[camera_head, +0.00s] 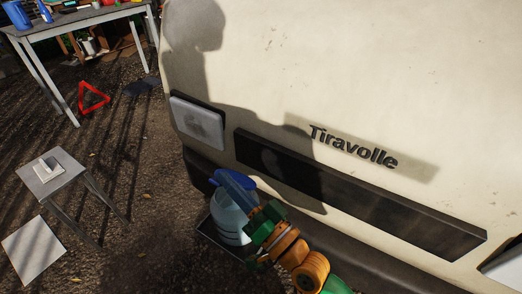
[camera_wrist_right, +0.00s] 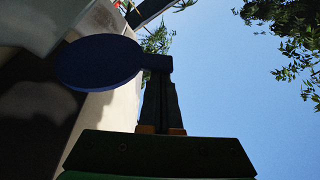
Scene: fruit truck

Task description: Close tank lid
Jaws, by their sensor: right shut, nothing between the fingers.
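The tank (camera_head: 231,222) is a pale blue, see-through container low beside the truck's rear bumper. My right gripper (camera_head: 225,180) is shut and empty, reaching across the tank top from the lower right. In the wrist view its fingertips (camera_wrist_right: 159,76) are at the tab; I cannot tell whether they touch. The lid's exact tilt is unclear. My left gripper is out of view.
The cream truck (camera_head: 400,80) with a dark plate (camera_head: 350,195) and bumper stands close behind the tank. A small stool (camera_head: 60,180) stands at left. A table (camera_head: 85,17) and red triangle (camera_head: 93,97) are farther back. Open ground lies between.

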